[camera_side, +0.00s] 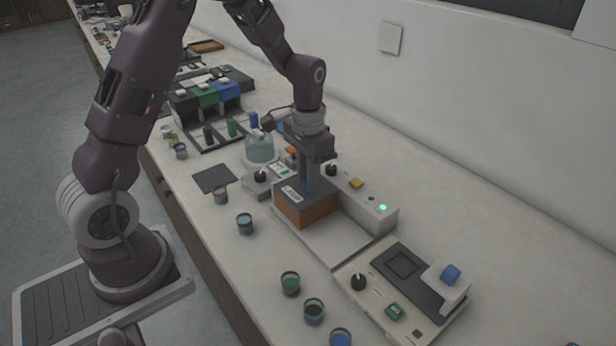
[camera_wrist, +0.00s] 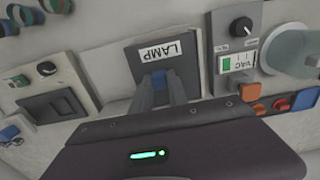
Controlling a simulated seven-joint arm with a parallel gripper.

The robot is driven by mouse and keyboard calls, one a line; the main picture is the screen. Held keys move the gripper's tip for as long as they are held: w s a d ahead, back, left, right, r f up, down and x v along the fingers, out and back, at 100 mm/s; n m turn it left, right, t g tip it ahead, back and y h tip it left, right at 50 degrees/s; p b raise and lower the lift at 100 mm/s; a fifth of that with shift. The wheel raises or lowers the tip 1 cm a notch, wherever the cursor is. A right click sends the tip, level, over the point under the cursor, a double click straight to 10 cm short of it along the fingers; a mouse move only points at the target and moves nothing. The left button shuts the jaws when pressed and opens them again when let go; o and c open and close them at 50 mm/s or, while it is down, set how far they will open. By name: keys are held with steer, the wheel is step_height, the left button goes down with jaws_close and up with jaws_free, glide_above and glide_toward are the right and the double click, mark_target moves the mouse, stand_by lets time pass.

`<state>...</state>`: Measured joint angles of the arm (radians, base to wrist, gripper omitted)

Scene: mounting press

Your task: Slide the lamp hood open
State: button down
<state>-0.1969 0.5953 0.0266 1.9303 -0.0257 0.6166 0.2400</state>
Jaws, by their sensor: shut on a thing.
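The lamp hood (camera_side: 309,211) is a box with a dark grey top, orange-brown sides and a white LAMP label. It sits on a pale base plate (camera_side: 328,243) in the side view. My gripper (camera_side: 308,188) points down on the hood's top.
A long grey housing (camera_side: 372,205) with a lit green light runs behind the hood. A control unit with a black knob (camera_side: 358,282) and blue-topped block (camera_side: 450,274) stands at front right. A glass dome (camera_side: 259,148) stands behind left. Several small cups (camera_side: 245,224) line the front edge.

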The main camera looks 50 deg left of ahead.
stand_by(0.8)
steer(key=d, duration=1.1)
steer(key=shift+d, duration=0.3)
steer(key=shift+r, duration=0.1)
steer(key=c, duration=1.3)
jaws_free()
step_height(320, 180, up, 7)
